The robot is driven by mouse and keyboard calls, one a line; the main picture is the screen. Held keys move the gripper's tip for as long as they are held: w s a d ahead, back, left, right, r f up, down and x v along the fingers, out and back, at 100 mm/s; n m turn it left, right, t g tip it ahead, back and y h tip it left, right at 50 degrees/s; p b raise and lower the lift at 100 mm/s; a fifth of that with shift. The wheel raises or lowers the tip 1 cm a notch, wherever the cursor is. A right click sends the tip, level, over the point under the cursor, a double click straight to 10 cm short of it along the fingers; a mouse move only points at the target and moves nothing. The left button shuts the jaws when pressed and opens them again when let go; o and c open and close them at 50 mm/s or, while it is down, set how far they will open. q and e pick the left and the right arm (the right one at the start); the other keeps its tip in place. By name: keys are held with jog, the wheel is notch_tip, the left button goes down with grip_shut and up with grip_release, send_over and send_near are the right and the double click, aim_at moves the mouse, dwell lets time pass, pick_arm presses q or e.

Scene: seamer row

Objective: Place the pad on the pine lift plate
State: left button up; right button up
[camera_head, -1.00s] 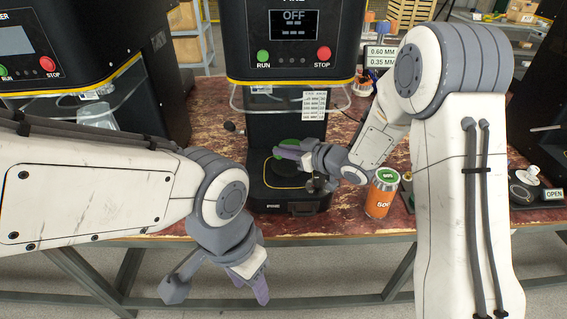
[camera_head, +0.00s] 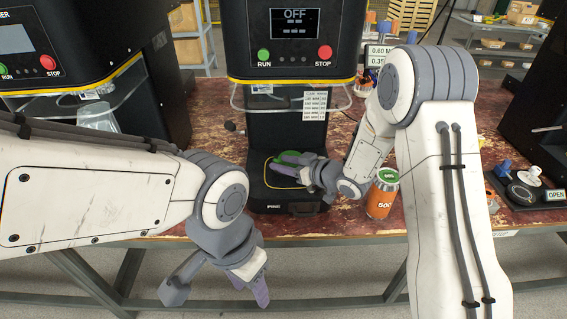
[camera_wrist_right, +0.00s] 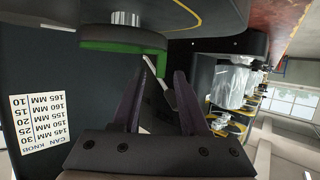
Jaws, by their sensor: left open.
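A green disc (camera_head: 292,156), which I take for the pad, sits above the dark base of the middle seamer. The upside-down right wrist view shows its green face (camera_wrist_right: 125,42) against a grey round plate (camera_wrist_right: 100,29), apparently the lift plate, on the side towards the base. The two appear to touch. My right gripper (camera_head: 296,170) is inside the seamer beside the disc, partly covering it. My left gripper (camera_head: 217,291) is open and empty, in front of the table edge.
An orange can (camera_head: 381,197) with a green top stands right of the base, close to my right arm. A clear guard (camera_head: 292,104) crosses above the opening. A dark tray (camera_head: 524,195) with small parts lies at the right. Another seamer (camera_head: 60,70) stands left.

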jog(key=shift+r, duration=0.1)
jog(key=shift+r, duration=0.2)
jog(key=v, duration=1.2)
jog(key=s+a+g+h, duration=0.1)
jog(key=s+g+h, duration=0.2)
jog(key=s, duration=0.6)
jog(key=s+a+r+m+g+h, duration=0.1)
jog(key=s+a+g+h, duration=0.1)
jog(key=s, duration=0.8)
jog(key=s+a+g+h, duration=0.1)
jog(key=s+g+h, duration=0.2)
jog(key=s, duration=0.6)
jog(key=shift+s+a+r+m+g+h, duration=0.3)
jog(key=shift+s+a+r+g+h, duration=0.1)
jog(key=shift+g, duration=0.5)
jog(key=shift+r+p, duration=0.15)
jog(key=shift+p, duration=0.2)
